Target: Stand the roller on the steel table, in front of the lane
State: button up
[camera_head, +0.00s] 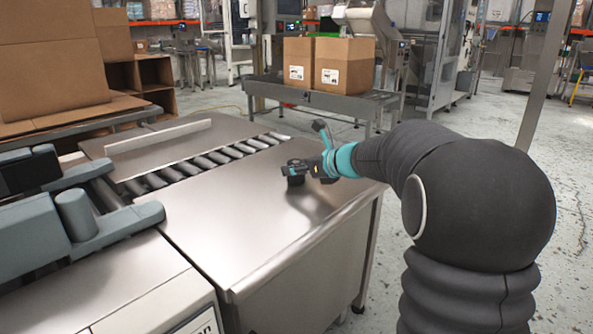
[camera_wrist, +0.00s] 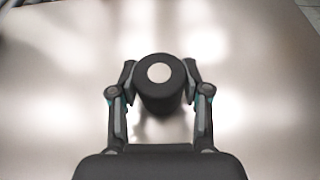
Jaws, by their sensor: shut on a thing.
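The roller, a short black cylinder with a pale round disc in its end face, is between my fingers in the wrist view (camera_wrist: 158,90). My gripper (camera_wrist: 160,92) is shut on it from both sides, and the end face points up at the camera. In the head view my gripper (camera_head: 308,170) is over the right part of the steel table (camera_head: 250,205). The dark roller (camera_head: 296,180) shows low at the fingertips, upright, at or just above the tabletop; I cannot tell if it touches. The lane (camera_head: 205,162), a row of dark rollers, runs behind and left of it.
Bare steel lies in front of my gripper, and the table's edge (camera_head: 310,243) runs close on the right. A low metal rail (camera_head: 158,136) stands beyond the lane. Grey machine parts (camera_head: 75,215) stand at the left. Cardboard boxes (camera_head: 343,66) sit on a conveyor behind.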

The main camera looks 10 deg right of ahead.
jog(key=shift+f, duration=0.15)
jog(key=o, duration=1.2)
